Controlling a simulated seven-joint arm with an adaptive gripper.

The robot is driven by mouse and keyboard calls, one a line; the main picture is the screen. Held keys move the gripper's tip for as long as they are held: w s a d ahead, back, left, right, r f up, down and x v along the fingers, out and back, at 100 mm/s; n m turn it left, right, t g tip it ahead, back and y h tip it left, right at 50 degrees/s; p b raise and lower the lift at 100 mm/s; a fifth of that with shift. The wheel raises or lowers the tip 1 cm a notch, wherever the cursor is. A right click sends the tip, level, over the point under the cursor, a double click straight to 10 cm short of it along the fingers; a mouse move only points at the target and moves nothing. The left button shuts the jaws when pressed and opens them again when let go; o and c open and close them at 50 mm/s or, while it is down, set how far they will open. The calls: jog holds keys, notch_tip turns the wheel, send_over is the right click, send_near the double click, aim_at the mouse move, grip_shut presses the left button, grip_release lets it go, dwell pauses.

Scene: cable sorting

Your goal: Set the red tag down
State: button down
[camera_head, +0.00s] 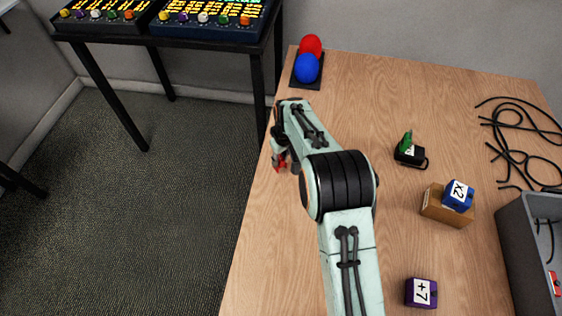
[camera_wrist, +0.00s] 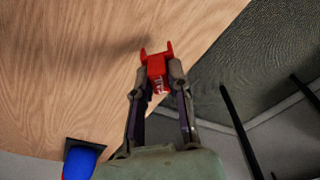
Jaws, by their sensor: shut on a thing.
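The red tag (camera_wrist: 156,68) is between the fingertips of my gripper (camera_wrist: 154,80) in the wrist view. It has two prongs pointing away from the gripper and some pale marking on its near side. My gripper is shut on it. In the head view the red tag (camera_head: 281,161) shows as a small red patch beside my gripper (camera_head: 285,158), near the table's left edge. My arm hides part of the gripper there. The tag appears to be above the wooden table (camera_head: 262,240); I cannot tell how high.
Red and blue balls (camera_head: 308,62) sit on a black base at the back left. A green-topped black piece (camera_head: 408,150), a blue "x2" block (camera_head: 458,195) on a brown box, a purple "+7" block (camera_head: 421,292), black cables (camera_head: 520,150) and a grey bin (camera_head: 512,235) lie right.

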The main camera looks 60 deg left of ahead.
aim_at(280, 165)
jog(key=shift+w+a+f, duration=0.1)
jog(key=shift+a+f, duration=0.05)
jog(key=shift+f, duration=1.65)
jog(key=c, duration=1.1)
grip_release()
jog(key=shift+f, duration=0.1)
jog(key=shift+o, duration=0.2)
